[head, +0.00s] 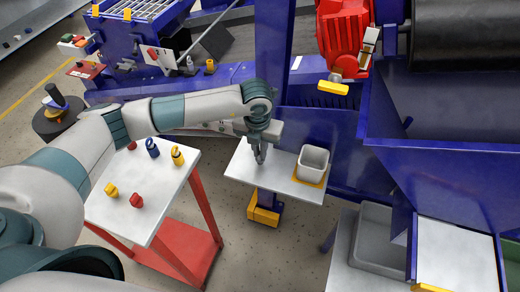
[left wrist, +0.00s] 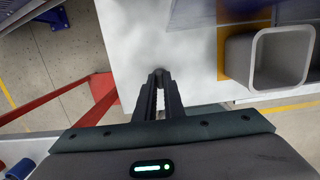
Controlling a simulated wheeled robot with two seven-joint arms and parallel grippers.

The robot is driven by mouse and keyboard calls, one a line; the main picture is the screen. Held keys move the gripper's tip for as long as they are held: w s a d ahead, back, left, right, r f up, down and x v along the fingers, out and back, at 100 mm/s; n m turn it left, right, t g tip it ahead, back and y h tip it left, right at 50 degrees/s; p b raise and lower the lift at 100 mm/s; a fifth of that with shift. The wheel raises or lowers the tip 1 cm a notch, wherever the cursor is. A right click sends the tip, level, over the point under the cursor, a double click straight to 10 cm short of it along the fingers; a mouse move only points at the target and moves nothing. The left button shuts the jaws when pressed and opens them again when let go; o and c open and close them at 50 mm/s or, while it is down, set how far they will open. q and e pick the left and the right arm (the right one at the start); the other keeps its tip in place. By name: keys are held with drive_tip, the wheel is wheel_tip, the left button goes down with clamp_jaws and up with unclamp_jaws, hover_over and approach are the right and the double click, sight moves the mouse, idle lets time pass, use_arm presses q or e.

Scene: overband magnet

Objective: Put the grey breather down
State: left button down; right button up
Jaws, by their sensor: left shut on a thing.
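My left gripper (head: 259,156) is above the white shelf (head: 287,184), near its middle left part. In the left wrist view the same gripper (left wrist: 159,80) points at the white surface, its fingers almost together. A small rounded grey thing, the grey breather (left wrist: 159,71), shows at the fingertips, mostly hidden by them. I cannot tell whether it touches the shelf. In the head view the breather is too small to make out. My right gripper is in neither view.
A grey bin (head: 313,163) stands on a yellow pad to the gripper's right. A white-topped red trolley (head: 165,210) at left carries red, yellow and blue parts. A red motor (head: 343,35) and blue frame stand behind. The shelf left of the bin looks clear.

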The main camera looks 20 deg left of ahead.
sight(259, 156)
use_arm(q)
drive_tip(key=c, duration=1.9)
unclamp_jaws()
drive_tip(key=shift+o, duration=0.2)
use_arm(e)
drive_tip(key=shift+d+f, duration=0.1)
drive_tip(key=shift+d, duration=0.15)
use_arm(q)
drive_tip(key=shift+r, duration=0.3)
drive_tip(key=r+b, duration=0.1)
drive_tip(key=r, duration=0.3)
drive_tip(key=r+b, duration=0.1)
drive_tip(key=r, duration=0.1)
drive_tip(key=shift+s+r+b, duration=0.3)
drive_tip(key=shift+s, duration=0.1)
drive_tip(key=shift+s+r+b, duration=0.2)
drive_tip(key=shift+r+b, duration=0.1)
drive_tip(key=shift+r, duration=0.95)
drive_tip(key=shift+s+r+b, duration=0.15)
drive_tip(key=shift+r+b, duration=0.1)
drive_tip(key=shift+r, duration=1)
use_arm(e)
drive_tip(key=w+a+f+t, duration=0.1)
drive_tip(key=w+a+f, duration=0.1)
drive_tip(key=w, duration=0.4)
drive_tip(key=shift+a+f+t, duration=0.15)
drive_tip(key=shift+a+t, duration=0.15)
